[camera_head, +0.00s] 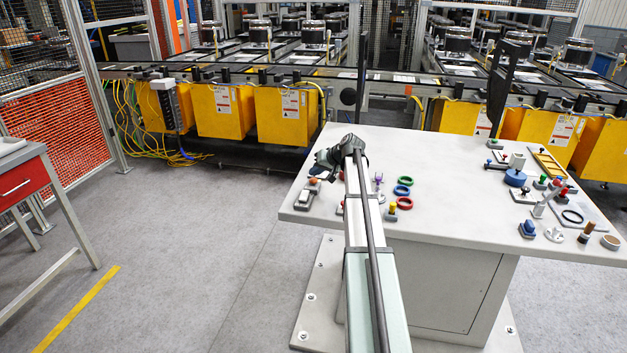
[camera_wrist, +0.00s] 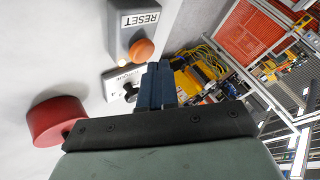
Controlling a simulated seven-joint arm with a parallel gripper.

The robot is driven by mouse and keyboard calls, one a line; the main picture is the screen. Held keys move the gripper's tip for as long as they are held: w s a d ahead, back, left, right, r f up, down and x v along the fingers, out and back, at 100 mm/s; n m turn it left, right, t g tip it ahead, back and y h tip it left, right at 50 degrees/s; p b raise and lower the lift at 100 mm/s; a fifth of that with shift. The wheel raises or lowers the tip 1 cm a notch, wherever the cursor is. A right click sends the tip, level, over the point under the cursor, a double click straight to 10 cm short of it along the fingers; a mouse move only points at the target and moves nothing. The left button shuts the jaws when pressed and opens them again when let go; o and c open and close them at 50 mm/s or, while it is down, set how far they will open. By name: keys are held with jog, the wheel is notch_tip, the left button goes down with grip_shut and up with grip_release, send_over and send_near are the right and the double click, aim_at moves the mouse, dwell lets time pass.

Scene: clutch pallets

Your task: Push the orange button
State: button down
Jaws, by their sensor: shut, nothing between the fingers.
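The orange button (camera_wrist: 145,48) is a round cap on a grey box (camera_wrist: 130,35) labelled RESET, in the upper middle of the wrist view. In the head view the orange button (camera_head: 313,181) sits near the left end of the white table. My gripper (camera_wrist: 158,66) is shut and empty, its dark blue fingers pointing toward the area just beside and below the button in the wrist view. A gap shows between fingertips and button; I cannot tell its depth. In the head view my gripper (camera_head: 326,160) is above the table's left edge, close to the button, its fingers hard to make out.
A red round knob (camera_wrist: 57,120) and a labelled plate with a black switch (camera_wrist: 129,92) are close to my gripper. Coloured rings (camera_head: 403,190) lie to the right of my arm. Several small parts crowd the right end; the table's middle (camera_head: 450,190) is clear.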

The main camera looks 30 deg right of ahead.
aim_at(316, 180)
jog(key=shift+r, duration=0.2)
notch_tip(316, 180, up, 6)
jog(key=shift+f, duration=0.1)
dwell(0.8)
dwell(0.4)
